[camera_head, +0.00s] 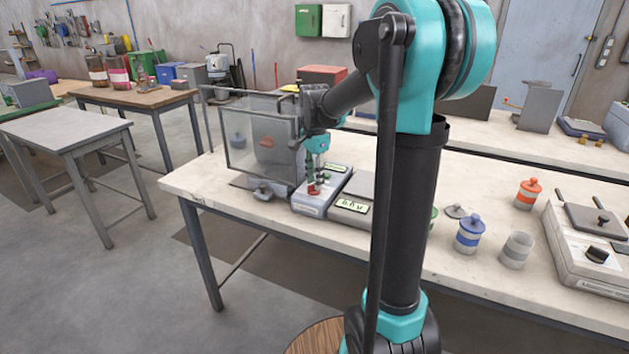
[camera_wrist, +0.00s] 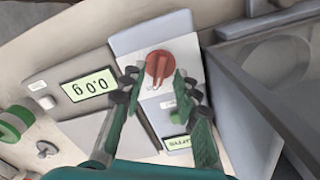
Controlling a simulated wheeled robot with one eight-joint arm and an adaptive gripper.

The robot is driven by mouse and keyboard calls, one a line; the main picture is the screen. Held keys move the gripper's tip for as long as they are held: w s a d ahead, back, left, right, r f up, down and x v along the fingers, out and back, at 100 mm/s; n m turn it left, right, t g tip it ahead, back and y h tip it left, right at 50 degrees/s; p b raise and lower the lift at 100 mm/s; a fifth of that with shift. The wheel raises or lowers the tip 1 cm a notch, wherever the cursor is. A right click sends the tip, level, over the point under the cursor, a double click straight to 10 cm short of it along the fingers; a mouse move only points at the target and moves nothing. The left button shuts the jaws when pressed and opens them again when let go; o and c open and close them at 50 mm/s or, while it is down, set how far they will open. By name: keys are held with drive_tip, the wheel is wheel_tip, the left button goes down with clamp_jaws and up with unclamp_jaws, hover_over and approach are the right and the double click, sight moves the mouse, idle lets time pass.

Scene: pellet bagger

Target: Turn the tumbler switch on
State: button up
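The red rotary switch (camera_wrist: 159,68) sits on the top of a grey-white box (camera_wrist: 158,107) with a small green display (camera_wrist: 178,143). In the wrist view, its raised grip bar runs roughly up and down, slightly tilted. My gripper (camera_wrist: 157,78) is open, with one green finger to each side of the switch and nothing held. I cannot tell whether the fingertips touch it. In the head view, my gripper (camera_head: 316,176) points down over the same box (camera_head: 311,202), with the red switch (camera_head: 314,189) just below the fingers.
A scale (camera_head: 348,207) with a lit display stands right beside the box. A clear-walled enclosure (camera_head: 259,140) stands close on the left. Lidded jars (camera_head: 470,233) and another instrument (camera_head: 592,250) are farther right on the bench (camera_head: 455,282).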

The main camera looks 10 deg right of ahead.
wheel_tip(320, 180, up, 11)
drive_tip(key=shift+r, duration=0.15)
idle(0.4)
